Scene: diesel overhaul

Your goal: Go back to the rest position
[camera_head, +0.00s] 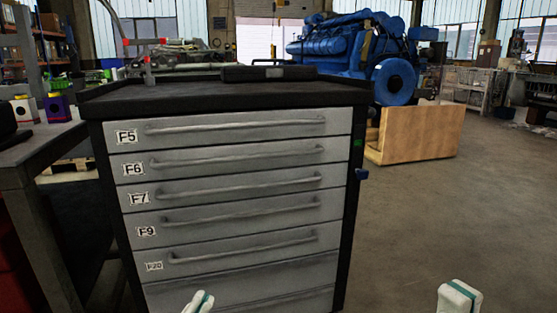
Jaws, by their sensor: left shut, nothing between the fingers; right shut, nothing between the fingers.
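My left gripper (199,302) shows at the bottom edge, in front of the lower drawers of a grey tool cabinet. Only its white and green tip is in view, and it is shut and empty. My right gripper (459,298) shows at the bottom right over the open floor, shut and empty. Both are apart from each other, and the rest of each arm is out of view. The tool cabinet (235,190) stands ahead with its labelled drawers closed.
A dark workbench (30,160) stands close on the left. A black case (268,73) lies on the cabinet top. A blue engine (350,45) and a wooden crate (420,133) are behind. The concrete floor (470,210) on the right is clear.

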